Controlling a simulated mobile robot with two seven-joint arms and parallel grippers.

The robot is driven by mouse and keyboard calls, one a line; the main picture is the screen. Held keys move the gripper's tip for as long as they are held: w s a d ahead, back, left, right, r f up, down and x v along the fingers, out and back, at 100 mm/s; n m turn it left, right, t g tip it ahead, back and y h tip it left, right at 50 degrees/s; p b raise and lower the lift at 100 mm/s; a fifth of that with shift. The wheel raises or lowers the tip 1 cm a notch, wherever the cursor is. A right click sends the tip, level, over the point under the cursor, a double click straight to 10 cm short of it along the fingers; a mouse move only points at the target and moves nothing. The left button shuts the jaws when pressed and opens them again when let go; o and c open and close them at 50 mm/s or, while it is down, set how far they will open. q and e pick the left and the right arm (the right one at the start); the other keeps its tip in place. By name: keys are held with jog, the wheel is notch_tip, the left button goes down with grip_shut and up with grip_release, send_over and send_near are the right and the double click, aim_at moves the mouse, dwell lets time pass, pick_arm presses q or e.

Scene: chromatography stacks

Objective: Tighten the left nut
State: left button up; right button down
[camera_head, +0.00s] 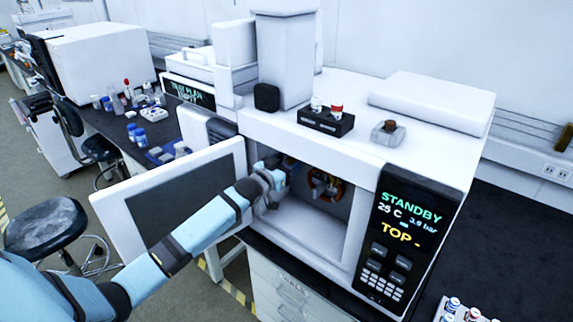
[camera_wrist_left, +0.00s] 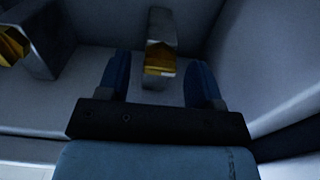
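My left gripper (camera_head: 277,177) reaches through the open front of the white instrument into its dark oven chamber. In the left wrist view the left gripper (camera_wrist_left: 158,78) has its two blue fingers apart. A grey metal fitting with a brass-coloured nut (camera_wrist_left: 159,64) shows in the gap between the fingers; I cannot tell whether they touch it. A second grey fitting with a brass nut (camera_wrist_left: 12,46) is at the left edge of that view, clear of the fingers. I cannot tell which is the left nut. My right gripper is not in view.
The instrument's door (camera_head: 170,200) stands open at the left, beside my arm. A reddish coil (camera_head: 325,184) is in the chamber, right of the gripper. The display panel (camera_head: 402,235) reads STANDBY. Chamber walls closely surround the gripper. A vial rack (camera_head: 462,312) stands at the lower right.

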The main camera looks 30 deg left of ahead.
pick_arm(q)
jog(key=s+a+b, duration=0.1)
jog(key=s, duration=1.2)
jog(key=shift+s+b, duration=0.35)
jog(key=shift+s, duration=0.05)
jog(key=s+d+f+m+g+h+p, duration=0.1)
jog(key=s+d+f+g+p, duration=0.1)
jog(key=s+d+f, duration=0.7)
jog(key=s+d+f+m+g+h+p, duration=0.1)
jog(key=s+d+f+g+p, duration=0.2)
jog(key=s+d+f, duration=0.7)
jog(key=s+d+g, duration=0.2)
jog(key=s+d, duration=0.2)
jog(key=d, duration=0.2)
jog(key=shift+s, duration=0.4)
jog(key=shift+a+f, duration=0.1)
